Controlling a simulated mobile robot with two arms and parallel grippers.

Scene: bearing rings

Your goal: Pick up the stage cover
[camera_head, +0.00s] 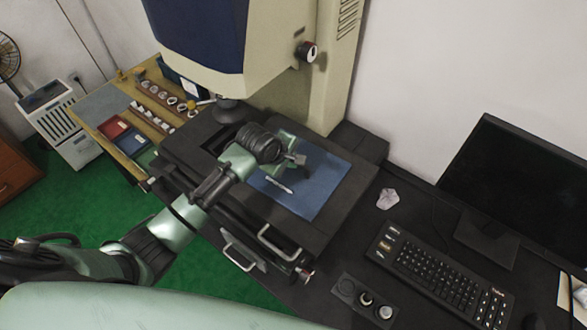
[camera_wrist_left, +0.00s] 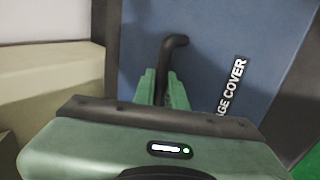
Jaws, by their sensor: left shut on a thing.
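The stage cover (camera_head: 324,184) is a flat blue plate on the dark stage of the tall machine in the head view. In the left wrist view the blue cover (camera_wrist_left: 220,40) fills much of the picture and bears a black label reading "…AGE COVER". A dark bent handle (camera_wrist_left: 172,50) rises from it. My left gripper (camera_wrist_left: 163,88) has its green fingers closed around the handle. In the head view my left gripper (camera_head: 297,161) is above the cover, and my wrist hides part of it. The cover appears to lie flat on the stage. My right gripper is not in view.
The machine's cream-and-blue head (camera_head: 205,45) overhangs the stage closely. A keyboard (camera_head: 430,268), a monitor (camera_head: 520,180) and a small control box (camera_head: 362,300) are at right. A wooden bench (camera_head: 125,140) with rings and coloured trays stands at left.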

